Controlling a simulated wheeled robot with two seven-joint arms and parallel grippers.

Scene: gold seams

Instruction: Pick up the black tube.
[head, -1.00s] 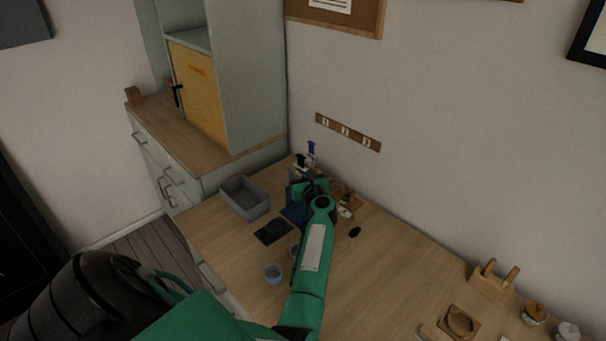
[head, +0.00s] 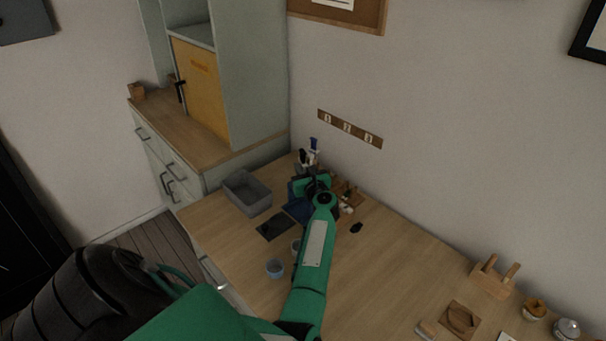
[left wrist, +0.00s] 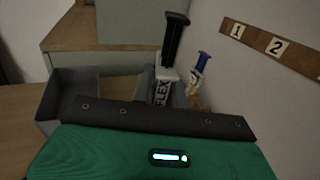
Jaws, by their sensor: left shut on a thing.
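The black tube (left wrist: 173,42) stands nearly upright in the left wrist view, with a black upper part and a white label reading "FLEX" below. In the head view it shows as a small black and white shape (head: 303,158) just beyond my left gripper (head: 315,181). My left gripper is shut on the black tube, though its fingertips are mostly hidden behind my wrist. A blue-topped tube (left wrist: 201,63) stands just right of it, and also shows in the head view (head: 313,145). My right gripper is not in view.
A grey bin (head: 247,194) stands left of my gripper. A numbered strip (head: 349,128) is on the wall behind. The table's middle right is clear.

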